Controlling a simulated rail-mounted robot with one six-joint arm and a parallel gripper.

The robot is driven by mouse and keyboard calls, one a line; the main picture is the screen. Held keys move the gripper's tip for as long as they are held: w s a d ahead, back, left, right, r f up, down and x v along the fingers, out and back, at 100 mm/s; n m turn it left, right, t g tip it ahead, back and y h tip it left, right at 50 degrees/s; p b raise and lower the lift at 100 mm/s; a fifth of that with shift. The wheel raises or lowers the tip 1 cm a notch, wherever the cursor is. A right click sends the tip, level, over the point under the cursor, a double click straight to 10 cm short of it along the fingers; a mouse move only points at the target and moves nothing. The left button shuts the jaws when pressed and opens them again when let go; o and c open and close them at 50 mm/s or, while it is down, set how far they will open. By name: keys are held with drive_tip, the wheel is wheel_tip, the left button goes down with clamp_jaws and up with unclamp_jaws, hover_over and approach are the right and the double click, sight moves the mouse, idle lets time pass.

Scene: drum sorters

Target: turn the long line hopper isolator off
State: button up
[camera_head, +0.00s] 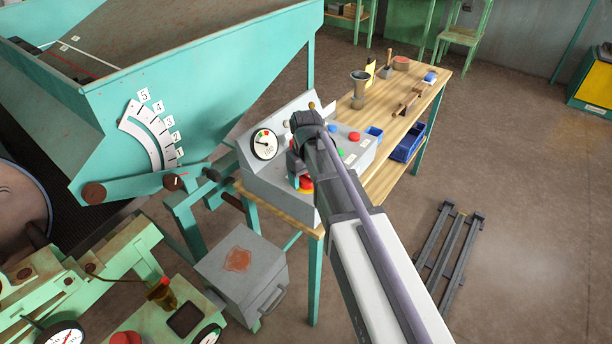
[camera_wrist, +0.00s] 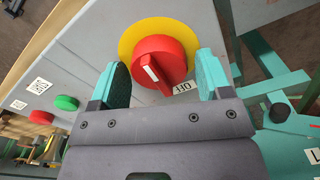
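A red rotary knob with a white pointer line sits on a round yellow plate on the grey control box; the knob (camera_wrist: 160,62) and the yellow plate (camera_wrist: 134,32) fill the middle of the wrist view. A label (camera_wrist: 182,88) reading "HO" is partly covered by a finger. My gripper (camera_wrist: 163,74) is open, with one teal-padded finger on each side of the knob. Gaps show between fingers and knob. In the head view the knob (camera_head: 306,183) is mostly hidden behind my gripper (camera_head: 300,170).
A teal hopper (camera_head: 200,90) stands close on the left.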

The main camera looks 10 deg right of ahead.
drive_tip(key=shift+o, duration=0.5)
wheel_tip(320, 180, up, 11)
drive_tip(key=p, duration=1)
drive_tip(key=shift+p, duration=0.4)
drive_tip(key=shift+f, duration=0.1)
drive_tip(key=s+m, duration=0.3)
drive_tip(key=s, duration=1.3)
drive_tip(key=shift+s+m, duration=0.25)
drive_tip(key=shift+m, duration=0.15)
